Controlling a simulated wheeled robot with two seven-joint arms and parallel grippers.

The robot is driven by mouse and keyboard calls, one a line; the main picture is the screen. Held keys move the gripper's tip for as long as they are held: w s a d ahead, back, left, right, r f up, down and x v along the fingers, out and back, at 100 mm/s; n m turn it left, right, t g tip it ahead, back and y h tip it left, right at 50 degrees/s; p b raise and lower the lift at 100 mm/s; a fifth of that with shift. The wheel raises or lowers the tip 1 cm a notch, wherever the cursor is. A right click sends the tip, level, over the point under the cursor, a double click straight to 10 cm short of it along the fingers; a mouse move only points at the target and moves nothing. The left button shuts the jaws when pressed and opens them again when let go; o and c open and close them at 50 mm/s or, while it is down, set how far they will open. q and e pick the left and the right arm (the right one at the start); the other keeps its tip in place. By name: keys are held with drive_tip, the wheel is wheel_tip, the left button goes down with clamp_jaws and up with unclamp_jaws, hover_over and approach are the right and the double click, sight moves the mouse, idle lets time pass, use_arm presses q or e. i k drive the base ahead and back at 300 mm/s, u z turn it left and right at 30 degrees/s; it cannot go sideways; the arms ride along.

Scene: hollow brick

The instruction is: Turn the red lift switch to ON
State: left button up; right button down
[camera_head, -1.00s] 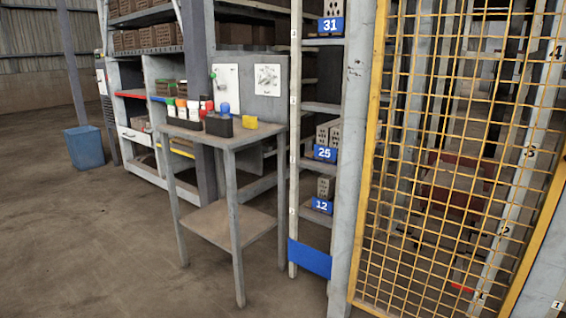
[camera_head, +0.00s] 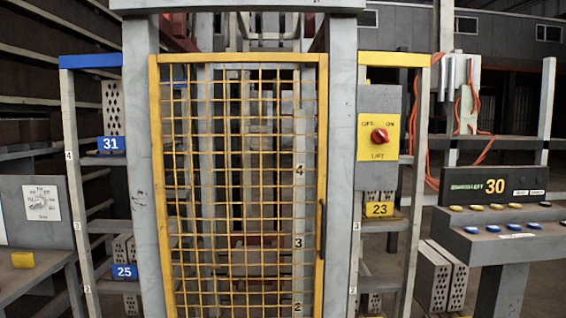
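The red lift switch (camera_head: 380,135) is a round red knob on a yellow plate (camera_head: 366,150) marked OFF, ON and LIFT. The plate is on a grey box (camera_head: 390,103) on the post to the right of the yellow mesh gate. The knob's pointer is too small to read surely. Neither of my grippers shows in the head view.
The yellow mesh gate (camera_head: 322,120) stands shut between grey posts, with a dark handle (camera_head: 321,230) at its right edge. A grey console (camera_head: 500,245) with yellow and blue buttons and a display reading 30 (camera_head: 494,187) stands at the right. A grey bench (camera_head: 35,290) is at the left.

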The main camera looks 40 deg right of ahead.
sight(380, 136)
drive_tip(key=z, duration=1.85)
drive_tip(key=k, duration=0.65)
drive_tip(key=u, duration=0.75)
drive_tip(key=i, duration=1.8)
drive_tip(key=z, duration=0.8)
